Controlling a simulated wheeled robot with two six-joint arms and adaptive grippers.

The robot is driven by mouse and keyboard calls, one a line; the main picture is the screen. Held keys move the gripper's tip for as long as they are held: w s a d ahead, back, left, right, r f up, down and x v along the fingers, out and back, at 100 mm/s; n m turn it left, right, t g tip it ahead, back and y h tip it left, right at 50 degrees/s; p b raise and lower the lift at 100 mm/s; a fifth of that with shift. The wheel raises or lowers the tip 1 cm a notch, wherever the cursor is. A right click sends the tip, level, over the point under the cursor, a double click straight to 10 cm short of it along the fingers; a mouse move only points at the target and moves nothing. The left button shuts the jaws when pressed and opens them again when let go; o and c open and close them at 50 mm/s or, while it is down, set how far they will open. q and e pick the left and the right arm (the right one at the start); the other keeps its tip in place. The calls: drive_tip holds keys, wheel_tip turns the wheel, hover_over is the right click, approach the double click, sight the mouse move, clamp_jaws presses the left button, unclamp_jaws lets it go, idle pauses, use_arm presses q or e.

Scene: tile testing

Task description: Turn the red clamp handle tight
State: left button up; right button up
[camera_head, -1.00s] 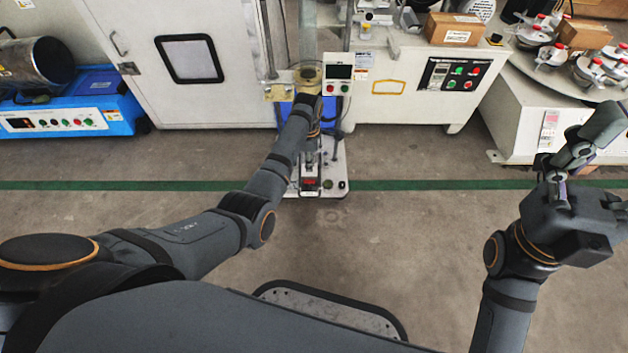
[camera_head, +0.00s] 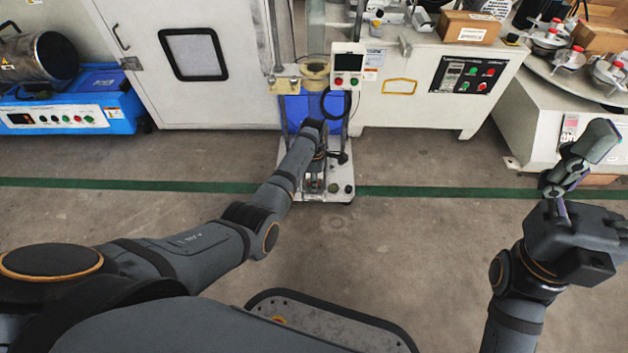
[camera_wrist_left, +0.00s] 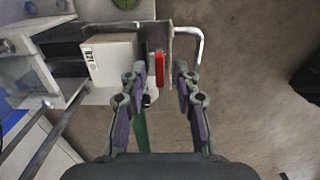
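The red clamp handle (camera_wrist_left: 160,69) shows in the left wrist view as an upright red bar beside a metal bracket (camera_wrist_left: 172,29). My left gripper (camera_wrist_left: 161,77) is open, its fingertips to either side of the handle in the picture; the left fingertip looks closer to it. I cannot tell whether either touches it. A white labelled block (camera_wrist_left: 113,60) sits left of the handle. In the head view my left gripper (camera_head: 321,160) is low over the test stand's base and hides the handle. My right gripper (camera_head: 580,165) is raised at the right, away from the stand; its fingers overlap.
The stand's base plate (camera_head: 340,178) is on the floor, with a display box (camera_head: 348,62) above it. A white cabinet (camera_head: 150,90) is behind left and a control bench (camera_head: 420,105) behind right. A bent metal rod (camera_wrist_left: 199,42) juts out near the handle. The front floor is clear.

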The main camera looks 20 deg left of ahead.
use_arm(q)
clamp_jaws()
